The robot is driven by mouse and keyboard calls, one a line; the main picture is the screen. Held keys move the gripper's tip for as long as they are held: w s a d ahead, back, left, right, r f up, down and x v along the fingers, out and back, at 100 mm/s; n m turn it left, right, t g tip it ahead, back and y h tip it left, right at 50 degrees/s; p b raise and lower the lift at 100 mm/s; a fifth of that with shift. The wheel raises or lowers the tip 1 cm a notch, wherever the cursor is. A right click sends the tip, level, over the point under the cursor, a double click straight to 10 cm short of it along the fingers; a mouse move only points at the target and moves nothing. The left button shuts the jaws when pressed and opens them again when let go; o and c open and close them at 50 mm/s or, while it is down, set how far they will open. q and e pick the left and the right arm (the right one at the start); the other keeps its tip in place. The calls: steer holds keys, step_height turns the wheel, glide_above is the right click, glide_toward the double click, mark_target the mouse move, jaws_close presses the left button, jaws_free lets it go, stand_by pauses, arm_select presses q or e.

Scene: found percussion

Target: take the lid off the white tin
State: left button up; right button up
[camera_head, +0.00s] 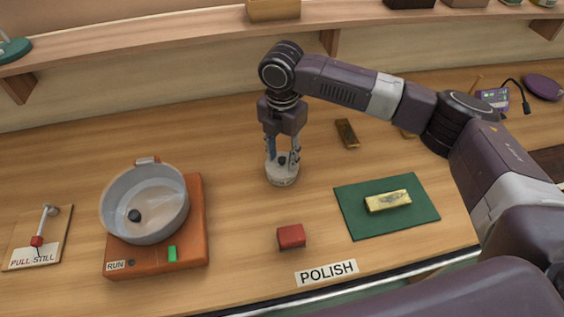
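The white tin (282,179) stands upright on the wooden bench near the middle of the view. Its lid has a small dark knob (282,160) on top. My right gripper (282,156) points straight down over the tin. Its two fingers are spread, one on each side of the knob, and a gap shows between them. The fingertips are at about lid height; whether they touch the lid is hard to tell. My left gripper is not in view.
A grey bowl (146,208) sits on an orange base (190,255) at left. A red block (291,236) lies in front of the tin. A gold bar (388,201) rests on a green mat (420,212) at right. A dark bar (347,133) lies behind.

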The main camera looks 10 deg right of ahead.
steer(key=shift+c, duration=0.7)
jaws_close()
steer(key=shift+r, duration=0.1)
